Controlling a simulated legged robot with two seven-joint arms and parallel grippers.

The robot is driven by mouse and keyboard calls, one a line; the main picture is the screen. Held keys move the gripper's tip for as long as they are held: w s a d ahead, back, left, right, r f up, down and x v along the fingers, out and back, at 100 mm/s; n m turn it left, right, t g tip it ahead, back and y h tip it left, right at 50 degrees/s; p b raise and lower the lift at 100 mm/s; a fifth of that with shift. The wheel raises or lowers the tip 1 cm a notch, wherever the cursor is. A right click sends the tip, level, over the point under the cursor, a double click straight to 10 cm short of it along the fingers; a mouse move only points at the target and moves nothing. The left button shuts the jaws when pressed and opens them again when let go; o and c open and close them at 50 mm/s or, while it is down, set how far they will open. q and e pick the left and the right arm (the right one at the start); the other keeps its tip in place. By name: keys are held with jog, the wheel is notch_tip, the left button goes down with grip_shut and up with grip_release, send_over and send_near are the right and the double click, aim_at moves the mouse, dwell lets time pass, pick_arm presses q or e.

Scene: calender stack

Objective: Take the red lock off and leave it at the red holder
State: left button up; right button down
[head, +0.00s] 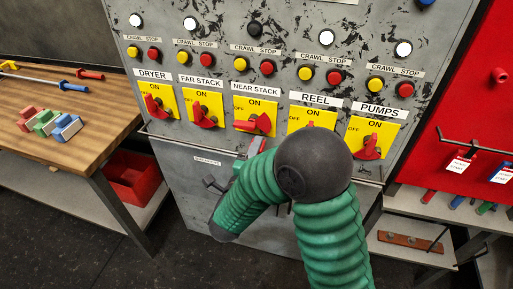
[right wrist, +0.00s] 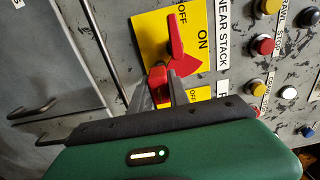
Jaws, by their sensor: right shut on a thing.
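A red lock (right wrist: 158,84) shows below the red handle of the NEAR STACK switch (right wrist: 178,42) in the right wrist view. My right gripper (right wrist: 160,92) is shut on it, close in front of the yellow switch plate. I cannot tell whether the lock is still through the switch. In the head view my green forearm hides most of the right gripper, just below the NEAR STACK plate (head: 256,110). A small red holder-like block (head: 31,117) lies on the wooden table at the left, beside green and blue ones. My left gripper is not in view.
Other yellow switch plates with red handles flank this one, such as FAR STACK (head: 201,106) and REEL (head: 312,117). A red bin (head: 133,178) is under the wooden table (head: 95,133). A red board (head: 482,85) with hooks and tags stands at the right.

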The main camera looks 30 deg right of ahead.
dwell(0.3)
jog(key=shift+b+v, duration=0.5)
jog(key=shift+v, duration=1.75)
